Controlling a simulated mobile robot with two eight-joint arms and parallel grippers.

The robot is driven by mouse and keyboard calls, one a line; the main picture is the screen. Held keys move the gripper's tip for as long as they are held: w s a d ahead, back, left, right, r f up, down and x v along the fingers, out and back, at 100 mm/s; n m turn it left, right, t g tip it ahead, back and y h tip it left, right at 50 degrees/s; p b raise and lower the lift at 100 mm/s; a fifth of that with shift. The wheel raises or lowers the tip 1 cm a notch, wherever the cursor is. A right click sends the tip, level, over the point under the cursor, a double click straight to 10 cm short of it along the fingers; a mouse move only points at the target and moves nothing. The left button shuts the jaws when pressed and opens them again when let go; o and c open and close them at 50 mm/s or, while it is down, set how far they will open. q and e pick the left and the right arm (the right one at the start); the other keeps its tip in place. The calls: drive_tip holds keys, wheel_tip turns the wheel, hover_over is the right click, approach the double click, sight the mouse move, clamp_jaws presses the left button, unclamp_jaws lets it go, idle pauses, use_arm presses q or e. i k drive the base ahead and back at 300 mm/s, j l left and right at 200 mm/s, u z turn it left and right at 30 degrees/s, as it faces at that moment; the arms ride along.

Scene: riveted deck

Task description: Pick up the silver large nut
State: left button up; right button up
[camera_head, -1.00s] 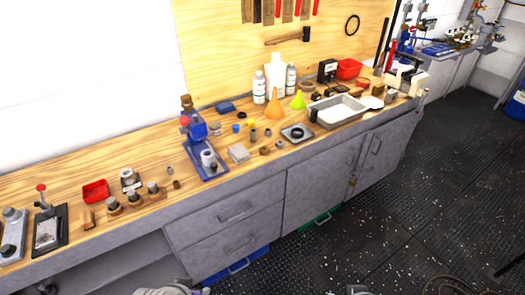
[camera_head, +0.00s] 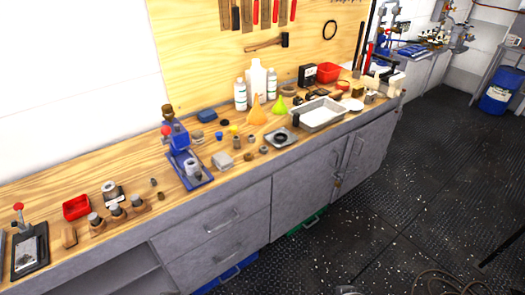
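Several small nut-like and cylindrical metal parts lie on the wooden workbench (camera_head: 120,178), between the blue press and the grey square plate. Among them are a grey part (camera_head: 237,142) and a brownish part (camera_head: 249,156). They are too small to tell which one is the silver large nut. Neither of my grippers shows clearly. Only a small grey sliver, perhaps part of my own body, shows at the bottom edge right of centre.
A blue press (camera_head: 183,155) stands mid-bench. A red bin (camera_head: 76,207) is at left. Grey drawers (camera_head: 215,235) form the bench front. Dark floor (camera_head: 400,190) at right is open.

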sight(264, 149)
drive_tip(key=i+l+u, duration=0.3)
drive_tip(key=i+l, duration=0.25)
drive_tip(key=i+l+u, duration=0.25)
drive_tip(key=i+l, duration=0.5)
